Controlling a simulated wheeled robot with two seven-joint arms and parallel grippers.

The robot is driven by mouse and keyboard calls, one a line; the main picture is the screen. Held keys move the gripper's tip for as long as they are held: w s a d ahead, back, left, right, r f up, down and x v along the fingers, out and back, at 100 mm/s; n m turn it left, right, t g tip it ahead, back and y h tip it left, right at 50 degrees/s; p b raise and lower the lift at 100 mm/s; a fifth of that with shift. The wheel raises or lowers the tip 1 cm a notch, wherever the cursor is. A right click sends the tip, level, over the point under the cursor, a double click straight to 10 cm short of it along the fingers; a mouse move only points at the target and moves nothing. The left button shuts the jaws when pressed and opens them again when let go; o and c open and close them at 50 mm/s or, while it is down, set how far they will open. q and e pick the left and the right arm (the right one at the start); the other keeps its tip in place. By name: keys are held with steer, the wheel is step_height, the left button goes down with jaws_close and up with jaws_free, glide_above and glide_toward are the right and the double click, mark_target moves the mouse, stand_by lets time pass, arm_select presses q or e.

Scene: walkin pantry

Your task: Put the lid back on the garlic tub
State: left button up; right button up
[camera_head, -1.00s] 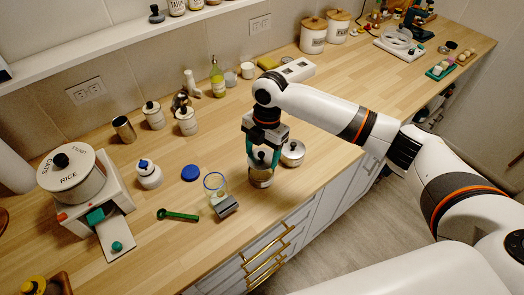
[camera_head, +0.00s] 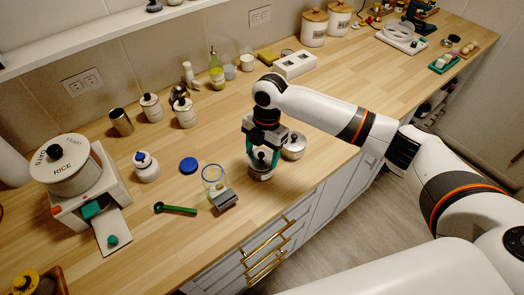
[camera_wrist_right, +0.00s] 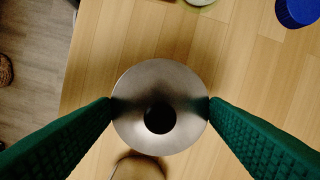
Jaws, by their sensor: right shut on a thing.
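A round steel lid with a black knob (camera_head: 262,157) is held between the green fingers of my right gripper (camera_head: 263,153). In the right wrist view the lid (camera_wrist_right: 135,118) lies between both fingertips (camera_wrist_right: 160,108), which touch its rim. A small pale tub (camera_head: 260,174) stands on the counter directly below the lid, most likely the garlic tub; its label is not readable. The lid appears level and at the tub's mouth; I cannot tell whether it is fully seated. In the wrist view the lid hides the tub. My left gripper is not in view.
A similar lidded tub (camera_head: 294,147) stands close at the right. The counter's front edge is near.

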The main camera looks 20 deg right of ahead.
steer(key=shift+p, duration=0.75)
stand_by(0.7)
steer(key=shift+f+p, duration=0.15)
steer(key=shift+p, duration=0.45)
stand_by(1.2)
steer(key=o, duration=1.2)
steer(key=shift+c, duration=0.2)
steer(key=shift+r+p, duration=3.55)
steer(key=shift+c, duration=0.6)
